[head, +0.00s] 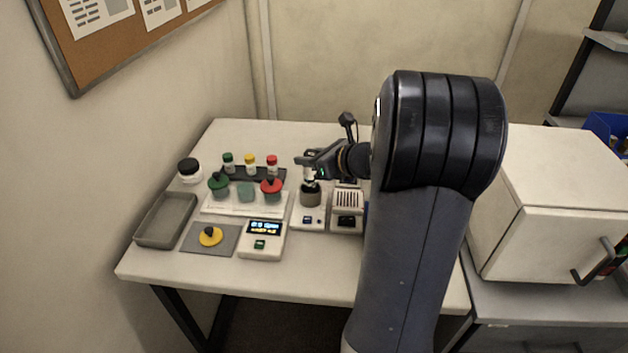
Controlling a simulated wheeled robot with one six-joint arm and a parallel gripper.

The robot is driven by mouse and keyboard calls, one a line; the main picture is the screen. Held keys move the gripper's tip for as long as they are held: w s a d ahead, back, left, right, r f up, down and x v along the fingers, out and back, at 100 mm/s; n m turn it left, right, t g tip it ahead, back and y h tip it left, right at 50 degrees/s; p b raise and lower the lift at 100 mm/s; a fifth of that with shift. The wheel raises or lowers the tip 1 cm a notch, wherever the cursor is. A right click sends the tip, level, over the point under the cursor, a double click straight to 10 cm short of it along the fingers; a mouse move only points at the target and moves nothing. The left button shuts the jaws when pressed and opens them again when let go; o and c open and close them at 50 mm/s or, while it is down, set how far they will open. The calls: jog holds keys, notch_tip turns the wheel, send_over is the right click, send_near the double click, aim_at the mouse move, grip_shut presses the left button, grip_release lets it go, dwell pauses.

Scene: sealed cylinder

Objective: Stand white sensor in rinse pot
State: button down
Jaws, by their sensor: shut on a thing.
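My gripper (309,163) is at the right part of the table, over a small white device (308,222) with a dark grey cylinder (311,197) on it. It is shut on a small, upright white piece that looks like the white sensor (309,175). The sensor's lower end is at or just above the cylinder's top; I cannot tell whether it is inside. On a white rack (240,209) to the left stand a green-topped pot (218,185), a teal pot without a knobbed lid (246,192) and a red-topped pot (271,187). Which is the rinse pot is not clear.
A yellow lid (210,237) lies on a grey mat (195,245), beside a meter with a lit display (264,228). A grey tray (165,220), a black-capped jar (189,171) and several small capped bottles (249,164) stand around. A slotted box (348,203) is close right.

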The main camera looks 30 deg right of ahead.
aim_at(310, 173)
jog(key=shift+f, duration=2.45)
jog(key=shift+f+b, duration=0.15)
jog(key=shift+b, duration=0.2)
jog(key=c, duration=1.1)
grip_release()
jog(key=shift+r, duration=0.25)
jog(key=v, duration=1.2)
jog(key=shift+f, duration=0.15)
jog(key=shift+c, duration=0.2)
